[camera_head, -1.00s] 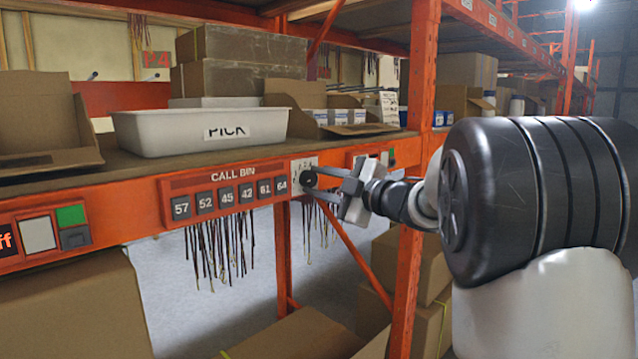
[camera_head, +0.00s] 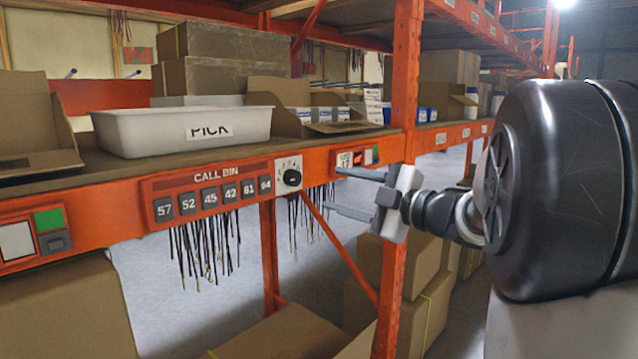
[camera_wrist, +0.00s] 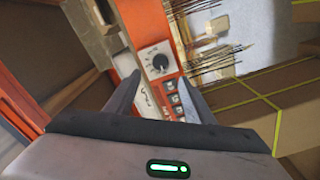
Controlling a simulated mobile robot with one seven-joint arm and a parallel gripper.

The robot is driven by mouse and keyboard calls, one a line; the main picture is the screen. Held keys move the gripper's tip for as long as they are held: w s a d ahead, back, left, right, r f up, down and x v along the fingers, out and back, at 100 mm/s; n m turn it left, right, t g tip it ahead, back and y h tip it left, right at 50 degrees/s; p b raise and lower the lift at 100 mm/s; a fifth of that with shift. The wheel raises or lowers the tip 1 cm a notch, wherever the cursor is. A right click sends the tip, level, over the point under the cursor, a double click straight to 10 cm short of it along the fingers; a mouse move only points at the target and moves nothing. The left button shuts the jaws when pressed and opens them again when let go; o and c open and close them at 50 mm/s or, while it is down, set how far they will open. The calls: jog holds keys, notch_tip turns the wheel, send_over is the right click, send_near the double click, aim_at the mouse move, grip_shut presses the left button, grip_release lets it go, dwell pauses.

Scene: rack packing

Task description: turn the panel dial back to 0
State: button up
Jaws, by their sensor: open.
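The dial (camera_head: 291,177) is a round black knob on a white plate with small marks, set in the orange shelf beam just right of the CALL BIN keys. It also shows in the wrist view (camera_wrist: 159,63), between and beyond my fingertips. Its pointer setting is too small to read surely. My gripper (camera_head: 338,190) is open and empty, to the right of the dial and apart from it. Its two fingers point toward the beam, one above the other in the head view. In the wrist view my gripper (camera_wrist: 161,80) has its fingers on either side of the dial's plate.
The CALL BIN panel (camera_head: 208,192) has several numbered keys. A small panel (camera_head: 357,158) with red and green parts is right of the dial. An orange upright (camera_head: 398,200) stands near my gripper. A white PICK tray (camera_head: 185,132) sits above; cords (camera_head: 205,245) hang below.

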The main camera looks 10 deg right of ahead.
jog(key=v, duration=0.6)
